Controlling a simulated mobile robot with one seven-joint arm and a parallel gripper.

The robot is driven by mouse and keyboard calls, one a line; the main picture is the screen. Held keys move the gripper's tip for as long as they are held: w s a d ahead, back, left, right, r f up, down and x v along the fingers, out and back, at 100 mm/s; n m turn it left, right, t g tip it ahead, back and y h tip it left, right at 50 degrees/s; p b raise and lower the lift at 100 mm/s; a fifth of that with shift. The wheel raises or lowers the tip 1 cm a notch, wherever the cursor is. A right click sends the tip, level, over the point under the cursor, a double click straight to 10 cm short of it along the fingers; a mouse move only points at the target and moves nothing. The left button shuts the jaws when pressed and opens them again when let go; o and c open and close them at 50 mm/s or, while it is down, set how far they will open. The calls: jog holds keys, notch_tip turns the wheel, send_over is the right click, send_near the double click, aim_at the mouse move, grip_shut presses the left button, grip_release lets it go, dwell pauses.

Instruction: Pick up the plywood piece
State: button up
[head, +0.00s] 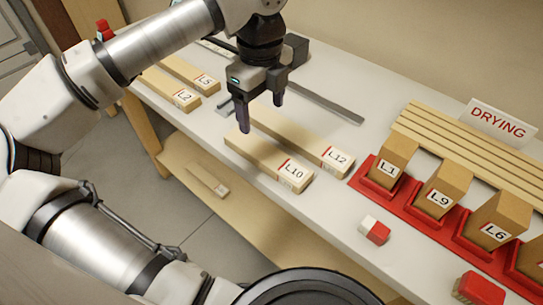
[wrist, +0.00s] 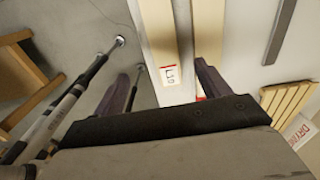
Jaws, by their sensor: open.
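Several pale wooden pieces with white labels lie on the bench; I cannot tell by look which one is the plywood piece. The block labelled L10 (head: 262,161) lies lengthwise near the bench's front edge, and the block labelled L12 (head: 300,141) lies beside it, behind. My gripper (head: 261,115) is open and points down above the left ends of these two blocks, empty. In the wrist view, my gripper (wrist: 166,84) has its fingers spread, and a long labelled block, apparently L10 (wrist: 158,32), shows between them. Another long block (wrist: 208,35) shows to its right.
Blocks L2 (head: 166,85) and L5 (head: 190,74) lie to the left. Blocks L1 (head: 392,158), L9 (head: 443,190) and L6 (head: 497,222) stand in a red holder (head: 408,208). Behind are a slatted rack (head: 455,146) and a DRYING sign (head: 498,124). A small piece (head: 208,180) lies on the lower shelf.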

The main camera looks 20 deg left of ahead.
jog(key=p, duration=0.1)
send_over(266, 153)
jog(key=f, duration=0.8)
jog(key=shift+s+a, duration=0.2)
jog(key=shift+s, duration=0.05)
jog(key=shift+w+d+f+p, duration=0.15)
jog(key=shift+f+p, duration=0.5)
jog(key=shift+f, duration=0.7)
jog(key=shift+w+d+f+p, duration=0.1)
jog(key=shift+f+p, duration=0.55)
jog(key=shift+f, duration=0.65)
jog(key=shift+c, duration=0.2)
jog(key=c, duration=1.1)
jog(key=shift+c, duration=0.2)
